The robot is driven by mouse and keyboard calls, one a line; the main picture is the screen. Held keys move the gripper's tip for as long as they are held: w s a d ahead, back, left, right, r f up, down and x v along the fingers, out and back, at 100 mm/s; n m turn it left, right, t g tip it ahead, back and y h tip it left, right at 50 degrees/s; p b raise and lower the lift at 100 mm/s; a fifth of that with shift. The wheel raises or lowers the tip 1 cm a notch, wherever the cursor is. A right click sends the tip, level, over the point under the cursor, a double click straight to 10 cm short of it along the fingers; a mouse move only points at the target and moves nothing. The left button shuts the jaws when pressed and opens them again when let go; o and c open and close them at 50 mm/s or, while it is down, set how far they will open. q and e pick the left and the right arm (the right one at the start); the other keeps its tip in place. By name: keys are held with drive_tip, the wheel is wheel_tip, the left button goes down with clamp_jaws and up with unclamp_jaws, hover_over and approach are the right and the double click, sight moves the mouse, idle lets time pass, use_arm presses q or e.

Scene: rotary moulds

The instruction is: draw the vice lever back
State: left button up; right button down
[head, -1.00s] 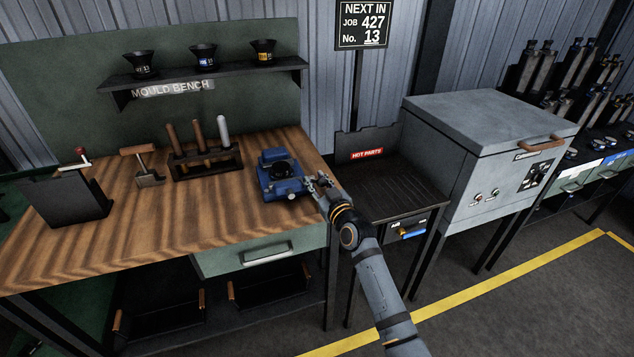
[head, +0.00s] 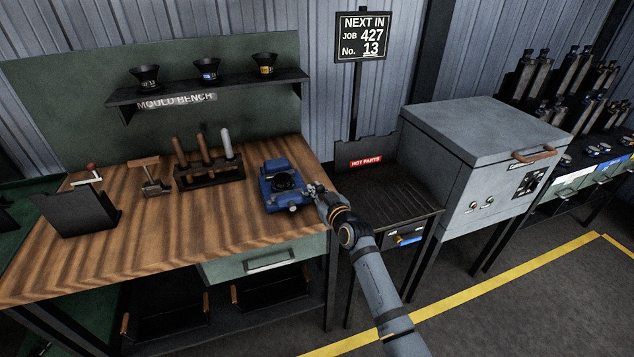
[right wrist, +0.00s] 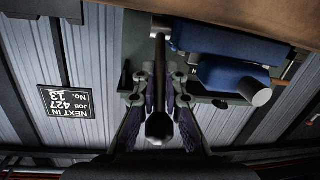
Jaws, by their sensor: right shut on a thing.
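The blue vice (head: 285,186) stands on the right end of the wooden bench, with a dark round part in its middle. In the right wrist view the vice (right wrist: 225,55) shows at upper right. The vice lever (right wrist: 160,75) is a dark bar with a rounded end, running down between my fingers. My right gripper (right wrist: 160,98) is shut on the lever, one finger on each side. In the head view my right gripper (head: 316,191) is at the right side of the vice and hides the lever there. My left gripper is not in view.
The bench (head: 150,232) also holds a tool rack (head: 208,174), a wooden-handled tool (head: 150,178) and a dark box (head: 78,212). Right of the vice are the hot parts stand (head: 390,190) and a grey oven (head: 475,150). A shelf (head: 210,88) with several cups is behind.

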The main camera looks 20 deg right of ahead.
drive_tip(key=w+r+g+p, duration=0.1)
drive_tip(key=p, duration=0.2)
drive_tip(key=w+r+g+p, duration=0.1)
drive_tip(key=g+p, duration=0.1)
drive_tip(key=p, duration=0.2)
drive_tip(key=g+p, duration=0.2)
drive_tip(key=p, duration=0.2)
drive_tip(key=shift+w+r, duration=0.4)
drive_tip(key=shift+w+m+g+p, duration=0.2)
drive_tip(key=shift+m+g+p, duration=0.15)
drive_tip(key=shift+g, duration=0.25)
drive_tip(key=shift+w+f+g+h, duration=0.15)
drive_tip(key=shift+w+g+h, duration=0.25)
drive_tip(key=shift+g, duration=0.3)
drive_tip(key=shift+w+g+b, duration=0.6)
drive_tip(key=shift+w+g, duration=0.05)
drive_tip(key=shift+g, duration=0.45)
drive_tip(key=c, duration=1.4)
unclamp_jaws()
drive_tip(key=shift+w, duration=0.1)
